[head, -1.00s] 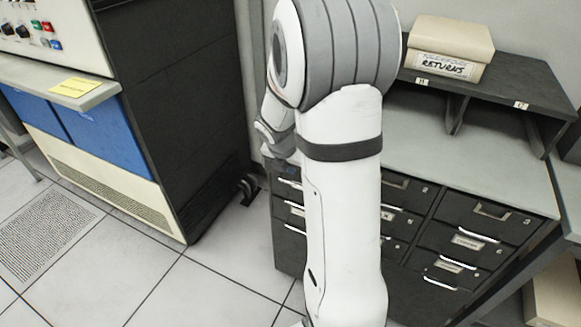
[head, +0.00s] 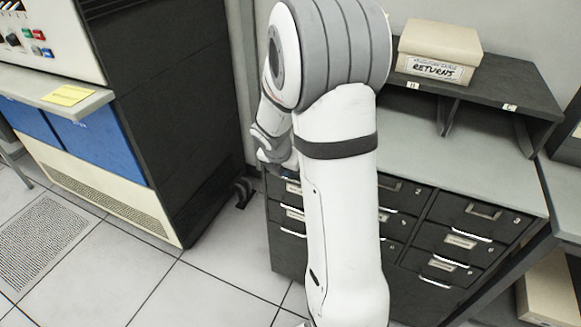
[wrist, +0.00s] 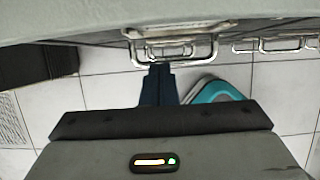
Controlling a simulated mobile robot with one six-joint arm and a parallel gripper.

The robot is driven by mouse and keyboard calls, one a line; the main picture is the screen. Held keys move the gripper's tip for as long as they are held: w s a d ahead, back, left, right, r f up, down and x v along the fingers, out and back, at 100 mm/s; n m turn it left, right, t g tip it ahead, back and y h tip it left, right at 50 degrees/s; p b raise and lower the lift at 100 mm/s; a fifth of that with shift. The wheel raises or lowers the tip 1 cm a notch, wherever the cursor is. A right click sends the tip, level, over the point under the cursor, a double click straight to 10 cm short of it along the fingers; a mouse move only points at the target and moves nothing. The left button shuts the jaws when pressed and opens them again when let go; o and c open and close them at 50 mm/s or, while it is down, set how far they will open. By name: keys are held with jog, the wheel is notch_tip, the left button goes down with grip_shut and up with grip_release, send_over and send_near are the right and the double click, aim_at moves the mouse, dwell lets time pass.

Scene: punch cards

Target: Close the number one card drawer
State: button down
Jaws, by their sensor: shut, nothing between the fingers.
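The dark card cabinet (head: 287,256) stands at the right in the head view. The top-left drawer (head: 284,188) is mostly hidden behind my arm, and its number cannot be read. In the wrist view, a silver drawer handle (wrist: 205,50) and label holder (wrist: 180,29) show just under a grey top edge. My gripper (wrist: 158,67) is shut and empty. Its dark fingers reach up to the lower bar of that handle; I cannot tell whether they touch. How far the drawer stands out is not clear. The fingertips cannot be made out in the head view.
The cabinet's grey top (head: 450,165) carries a dark shelf (head: 500,85) with a box marked RETURNS (head: 438,48). More drawers (head: 475,215) with silver handles fill the right columns. A dark machine cabinet (head: 165,110) stands to the left. Tiled floor (head: 190,290) is clear between them.

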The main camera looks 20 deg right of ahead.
jog(key=s+a+p+v, duration=0.1)
jog(key=p+v, duration=0.1)
jog(key=v, duration=0.8)
jog(key=s+a+r+m+y+p, duration=0.1)
jog(key=s+a+r+m, duration=0.1)
jog(key=s+m, duration=0.4)
jog(key=s+a+r+m+y+p, duration=0.1)
jog(key=s+a+r+m, duration=0.2)
jog(key=s+m, duration=0.4)
jog(key=s+a+r+m+y+p, duration=0.1)
jog(key=s+r+m, duration=0.3)
jog(key=m, duration=0.9)
jog(key=shift+s+a, duration=0.75)
jog(key=shift+s, duration=0.4)
